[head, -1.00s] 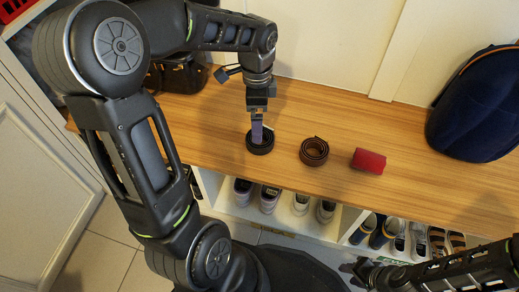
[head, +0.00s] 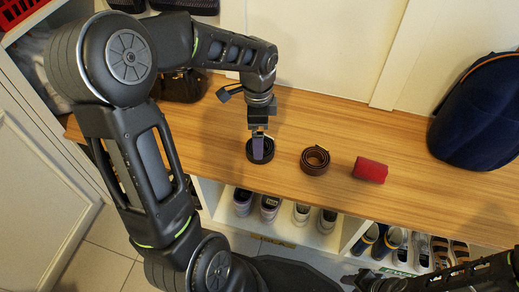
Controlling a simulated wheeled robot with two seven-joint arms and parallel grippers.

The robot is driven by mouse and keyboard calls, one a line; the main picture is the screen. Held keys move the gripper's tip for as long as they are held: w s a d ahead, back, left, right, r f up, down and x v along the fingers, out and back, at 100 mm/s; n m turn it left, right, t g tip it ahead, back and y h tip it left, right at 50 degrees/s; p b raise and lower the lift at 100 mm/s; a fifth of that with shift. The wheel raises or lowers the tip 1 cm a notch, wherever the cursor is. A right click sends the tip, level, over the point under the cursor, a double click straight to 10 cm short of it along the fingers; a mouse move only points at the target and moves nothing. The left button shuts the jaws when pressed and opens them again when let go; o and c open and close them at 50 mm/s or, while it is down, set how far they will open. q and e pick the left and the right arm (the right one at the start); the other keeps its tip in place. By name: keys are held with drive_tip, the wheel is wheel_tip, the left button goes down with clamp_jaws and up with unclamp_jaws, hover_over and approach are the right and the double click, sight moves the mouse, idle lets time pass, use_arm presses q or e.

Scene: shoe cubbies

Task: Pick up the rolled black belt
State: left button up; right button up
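The rolled black belt (head: 270,156) lies on the wooden bench top, left of a rolled brown belt (head: 315,160). My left gripper (head: 258,150) points straight down over the black belt, with a greyish-purple finger at the middle of the roll. The gripper hides part of the roll, and I cannot tell whether its fingers are closed on the belt. The belt appears to rest on the bench. My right gripper (head: 364,281) is at the bottom edge, low in front of the shoe cubbies, dark and partly cut off; its opening is unclear.
A red rolled item (head: 370,170) lies right of the brown belt. A dark blue bag (head: 480,115) stands at the right and a dark bag (head: 182,86) at the back left. Several shoes sit in cubbies below the bench top (head: 420,180). The right front of the bench is clear.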

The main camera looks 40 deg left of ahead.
sight(269, 145)
use_arm(q)
wheel_tip(269, 145, down, 5)
drive_tip(key=shift+w+d+r+b, duration=0.1)
drive_tip(key=shift+d+r+b, duration=0.1)
drive_tip(key=shift+b, duration=0.8)
drive_tip(key=shift+r, duration=0.1)
drive_tip(key=c, duration=1.5)
